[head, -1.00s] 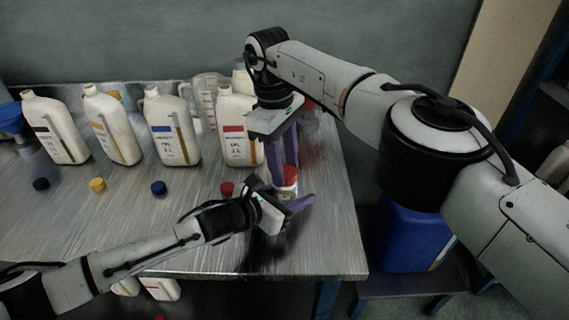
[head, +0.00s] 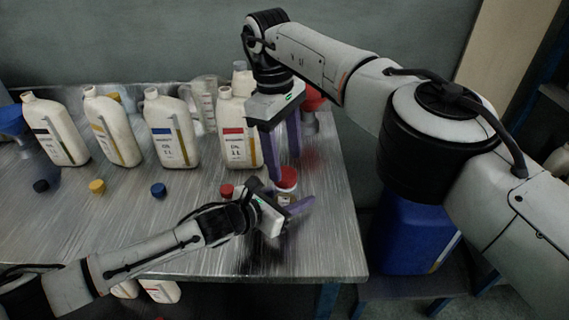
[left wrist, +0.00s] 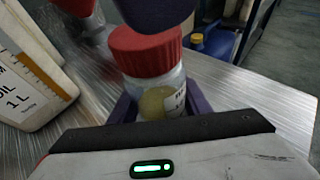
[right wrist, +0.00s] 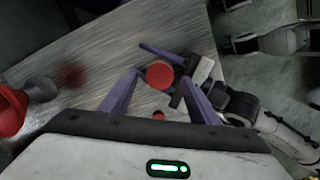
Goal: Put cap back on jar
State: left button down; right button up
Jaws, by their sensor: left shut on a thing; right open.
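The jar (left wrist: 162,95) is a small clear vessel with a white label and yellowish contents. It stands between the purple fingers of my left gripper (head: 287,203), which is shut on it near the table's right end. The red ribbed cap (left wrist: 146,50) sits on top of the jar; it also shows in the head view (head: 287,177) and from above in the right wrist view (right wrist: 159,75). I cannot tell how tight it is. My right gripper (right wrist: 165,95) is open above the cap, its fingers apart on both sides and clear of it.
Several white oil bottles (head: 172,130) stand along the back of the metal table (head: 120,215). Loose caps lie in front of them, including a red one (head: 227,191). A red funnel (right wrist: 12,108) and a clear measuring jug (head: 203,100) stand at the back. A blue drum (head: 410,235) is beyond the right edge.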

jog(key=shift+r, duration=0.65)
